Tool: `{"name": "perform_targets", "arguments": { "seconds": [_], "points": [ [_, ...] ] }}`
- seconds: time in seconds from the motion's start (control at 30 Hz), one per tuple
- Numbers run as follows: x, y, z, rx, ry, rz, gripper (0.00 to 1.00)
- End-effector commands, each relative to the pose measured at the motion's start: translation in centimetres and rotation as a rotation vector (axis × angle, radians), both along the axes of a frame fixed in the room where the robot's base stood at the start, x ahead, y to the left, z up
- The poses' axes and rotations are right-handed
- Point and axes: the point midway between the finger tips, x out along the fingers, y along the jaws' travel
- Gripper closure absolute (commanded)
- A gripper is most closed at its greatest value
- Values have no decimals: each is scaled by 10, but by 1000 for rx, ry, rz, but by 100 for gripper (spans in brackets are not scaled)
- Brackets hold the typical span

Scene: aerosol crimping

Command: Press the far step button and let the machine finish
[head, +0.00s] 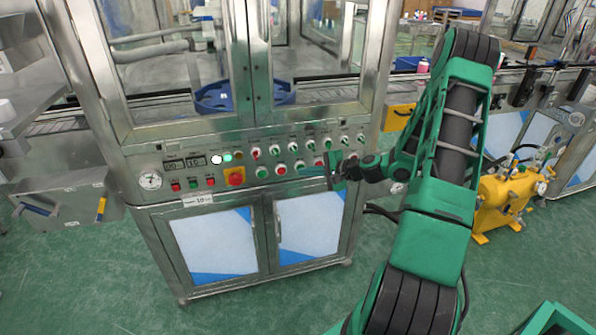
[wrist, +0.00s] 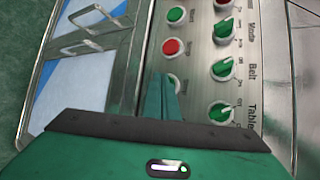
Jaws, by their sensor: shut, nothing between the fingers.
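The machine's control panel (head: 215,172) faces me with rows of buttons and knobs. My gripper (head: 312,170) is shut and empty in front of the panel's right part. In the wrist view the closed green fingers (wrist: 160,88) reach up to a round button (wrist: 178,79) with a pale ring. The fingers hide most of this button, and I cannot tell whether they touch it. A red button (wrist: 173,47) and a green button (wrist: 176,15) lie above it in the same row.
Green selector knobs (wrist: 221,69) run beside the button row, near the fingers. A red emergency button on a yellow plate (head: 235,178) and a gauge (head: 150,180) sit further left. Glass doors (head: 180,75) above are closed. A yellow unit (head: 497,205) stands at right.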

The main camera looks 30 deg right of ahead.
Motion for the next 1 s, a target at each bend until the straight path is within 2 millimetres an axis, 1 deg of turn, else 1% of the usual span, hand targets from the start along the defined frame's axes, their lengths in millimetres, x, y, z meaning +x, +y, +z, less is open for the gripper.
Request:
{"name": "perform_targets", "arguments": {
  "seconds": [0.33,0.73,1.0],
  "points": [
    [-14,3,0,1,1,-2,100],
    [-17,4,0,0,0,-1,100],
    [-38,11,0,2,1,-1,100]
  ]
}}
